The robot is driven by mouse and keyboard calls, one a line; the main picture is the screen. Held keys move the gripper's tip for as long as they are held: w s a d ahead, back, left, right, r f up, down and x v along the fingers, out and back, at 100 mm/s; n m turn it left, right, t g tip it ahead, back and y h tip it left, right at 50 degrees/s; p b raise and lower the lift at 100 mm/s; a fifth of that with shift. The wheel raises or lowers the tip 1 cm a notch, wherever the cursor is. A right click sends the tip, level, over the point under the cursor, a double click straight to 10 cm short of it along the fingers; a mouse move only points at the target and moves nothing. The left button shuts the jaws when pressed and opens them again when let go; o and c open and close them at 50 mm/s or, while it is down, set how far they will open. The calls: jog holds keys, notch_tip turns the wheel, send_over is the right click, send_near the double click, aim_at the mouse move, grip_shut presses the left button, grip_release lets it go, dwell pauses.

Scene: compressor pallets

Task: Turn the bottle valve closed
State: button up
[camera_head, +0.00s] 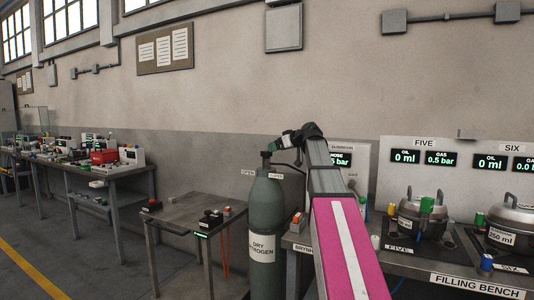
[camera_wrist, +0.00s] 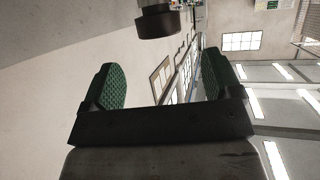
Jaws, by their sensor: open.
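The grey-green bottle labelled "DRY NITROGEN" (camera_head: 265,215) stands upright at the middle of the head view, between a small table and the filling bench. Its valve (camera_head: 265,157) is at the top, partly hard to make out. My gripper (camera_head: 271,146) is at the height of the bottle top, close above the valve; contact cannot be told. In the wrist view, my gripper (camera_wrist: 162,80) is open, its two green textured fingers wide apart with nothing between them. A dark round knob (camera_wrist: 158,22), perhaps the valve's handle, is beyond the fingertips, between their lines.
The filling bench (camera_head: 470,284) on the right holds pots and displays for stations FIVE and SIX. A small table (camera_head: 178,212) with small devices stands left of the bottle. A long workbench (camera_head: 70,169) is farther left. The wall is behind; open floor is at lower left.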

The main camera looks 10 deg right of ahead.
aim_at(266, 152)
jog(key=x, duration=0.8)
jog(key=shift+f, duration=0.1)
jog(key=c, duration=0.9)
